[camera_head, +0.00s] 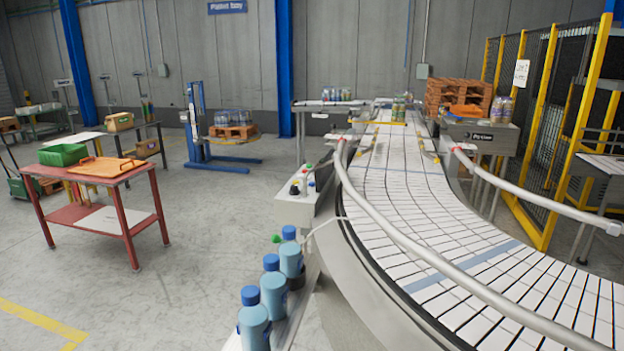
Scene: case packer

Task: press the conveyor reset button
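A pale control box (297,205) stands on the left side of the conveyor (430,230), beside the curved guard rail. Small controls sit on its sloped top: a dark knob or button on a yellow base (294,188), and a few small coloured ones behind it, one looking green (308,167). They are too small to tell which one is the reset button, and I can read no label. Neither of my grippers is in view.
Several light blue bottles (273,292) with blue caps stand on a narrow ledge in front of the box. A metal guard rail (420,252) curves along the conveyor. A red table (100,175) with a green bin (62,154) stands left; floor between is clear. Yellow fencing (560,130) stands right.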

